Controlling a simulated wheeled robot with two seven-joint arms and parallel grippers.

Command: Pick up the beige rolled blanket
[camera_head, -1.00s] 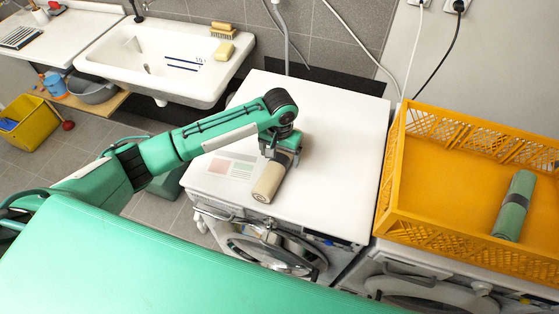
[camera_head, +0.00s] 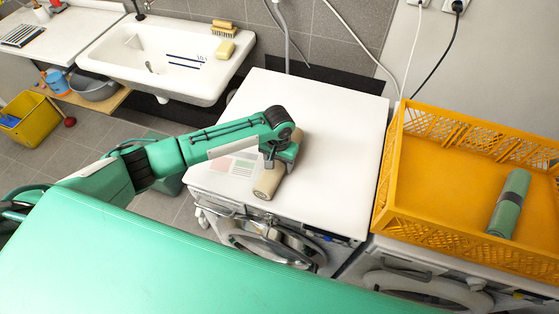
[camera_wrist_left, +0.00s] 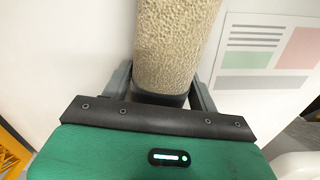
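The beige rolled blanket (camera_head: 268,183) lies on the white washing machine top, near its front edge. My left gripper (camera_head: 279,158) is over the blanket's back part and hides it in the head view. In the left wrist view, the blanket (camera_wrist_left: 174,45) runs between the two fingers of my left gripper (camera_wrist_left: 160,85), one on each side of a dark band. The fingers look open, with narrow gaps beside the roll. My right gripper is in neither view.
An orange crate (camera_head: 400,212) stands to the right with a green roll (camera_head: 509,203) inside. A printed sheet (camera_head: 232,165) lies left of the blanket. A sink (camera_head: 160,57) is at the back left. The back of the machine top (camera_head: 335,110) is clear.

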